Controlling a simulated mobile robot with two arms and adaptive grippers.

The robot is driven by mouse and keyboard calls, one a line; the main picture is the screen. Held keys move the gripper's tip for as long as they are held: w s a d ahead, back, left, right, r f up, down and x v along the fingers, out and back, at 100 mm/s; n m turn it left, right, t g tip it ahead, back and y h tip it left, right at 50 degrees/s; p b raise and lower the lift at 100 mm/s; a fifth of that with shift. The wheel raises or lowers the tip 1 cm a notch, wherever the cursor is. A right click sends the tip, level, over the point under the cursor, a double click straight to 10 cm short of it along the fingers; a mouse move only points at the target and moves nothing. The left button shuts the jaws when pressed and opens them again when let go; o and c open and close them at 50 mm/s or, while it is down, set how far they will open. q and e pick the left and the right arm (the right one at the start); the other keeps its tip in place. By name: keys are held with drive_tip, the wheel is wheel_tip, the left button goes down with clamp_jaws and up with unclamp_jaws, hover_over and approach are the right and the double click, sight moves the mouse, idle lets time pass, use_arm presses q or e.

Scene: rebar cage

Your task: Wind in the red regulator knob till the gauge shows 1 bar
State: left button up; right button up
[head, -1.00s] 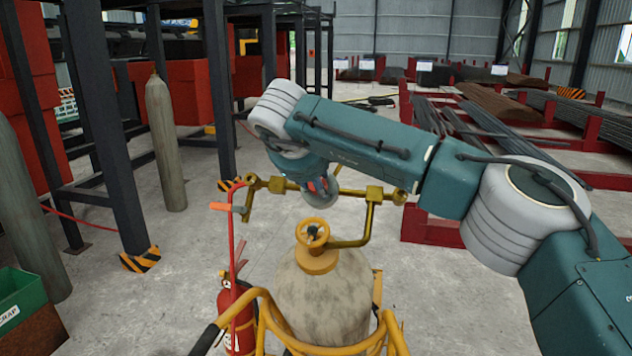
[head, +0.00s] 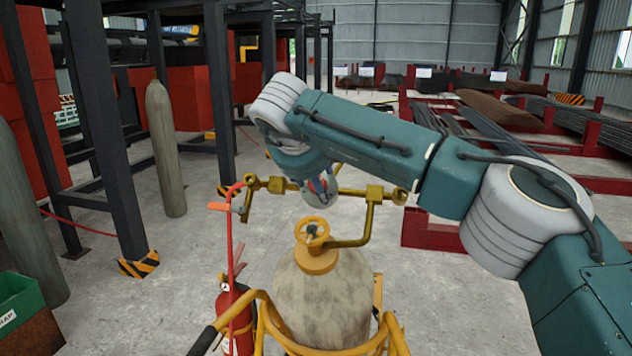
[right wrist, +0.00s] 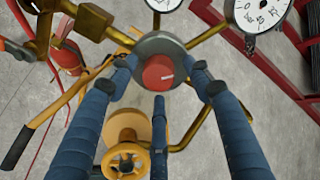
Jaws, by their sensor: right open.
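The red regulator knob (right wrist: 158,73) faces the camera in the right wrist view, on a round grey body. My right gripper (right wrist: 162,82) is open, with its blue fingers spread around the knob: one tip left, one right, one below. I cannot tell whether any finger touches it. Two white dial gauges, a small one (right wrist: 164,3) above the knob and a larger one (right wrist: 264,12) at upper right, are cut by the frame edge; I cannot read a pressure. In the head view my right wrist largely hides the knob. My left gripper is not in view.
A cream gas cylinder (head: 322,300) with a yellow handwheel (head: 312,234) stands in a yellow trolley (head: 262,296) below brass pipework (head: 372,215). A red fire extinguisher (head: 236,318) and red hose (head: 231,245) are on its left. Open concrete floor lies around.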

drive_tip(key=shift+r, duration=0.1)
drive_tip(key=v, duration=1.2)
